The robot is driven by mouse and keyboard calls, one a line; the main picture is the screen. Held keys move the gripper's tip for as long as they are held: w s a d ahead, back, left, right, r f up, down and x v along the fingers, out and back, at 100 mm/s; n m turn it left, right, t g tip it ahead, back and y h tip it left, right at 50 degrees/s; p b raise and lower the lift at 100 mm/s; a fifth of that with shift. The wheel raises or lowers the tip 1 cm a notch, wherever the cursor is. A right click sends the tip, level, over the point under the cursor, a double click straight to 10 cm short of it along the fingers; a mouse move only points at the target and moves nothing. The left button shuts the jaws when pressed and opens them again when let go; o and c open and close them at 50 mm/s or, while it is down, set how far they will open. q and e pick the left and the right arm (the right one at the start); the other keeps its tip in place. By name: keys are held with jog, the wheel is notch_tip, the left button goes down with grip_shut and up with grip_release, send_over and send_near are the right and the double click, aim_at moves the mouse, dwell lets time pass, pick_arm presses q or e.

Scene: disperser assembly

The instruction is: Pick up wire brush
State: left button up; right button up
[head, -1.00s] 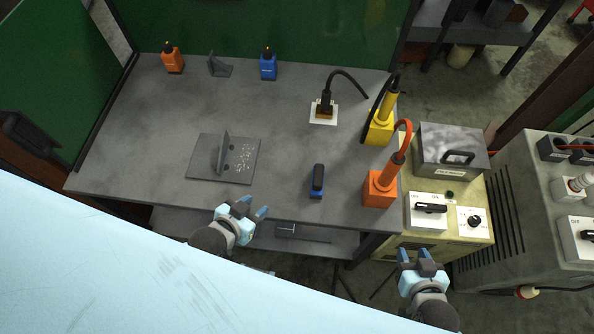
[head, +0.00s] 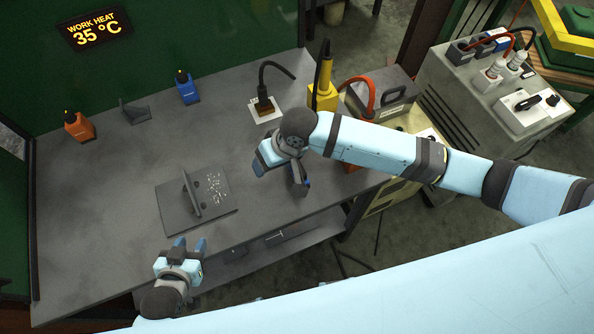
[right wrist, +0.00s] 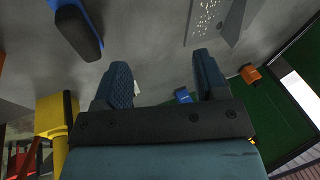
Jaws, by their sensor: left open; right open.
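My left gripper (head: 190,246) is open and empty at the front edge, below the plate.
A metal plate with an upright fin (head: 222,216) lies left of the block. The table's left side is clear.

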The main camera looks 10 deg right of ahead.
aim_at(300, 164)
jog(key=w+d+r+m+g+h, duration=0.1)
jog(key=w+d+h, duration=0.25)
jog(key=d, duration=0.45)
jog(key=shift+h, duration=0.45)
jog(key=f, duration=0.7)
jog(key=shift+a+f, duration=0.25)
jog(key=shift+f, duration=0.05)
jog(key=f, duration=0.5)
jog(key=shift+s+a+f, duration=0.25)
jog(key=shift+a+f, duration=0.05)
jog(key=shift+a, duration=0.05)
jog(key=c, duration=1.1)
jog(key=shift+r, duration=0.15)
notch_tip(300, 164, up, 20)
jog(key=shift+f, duration=0.1)
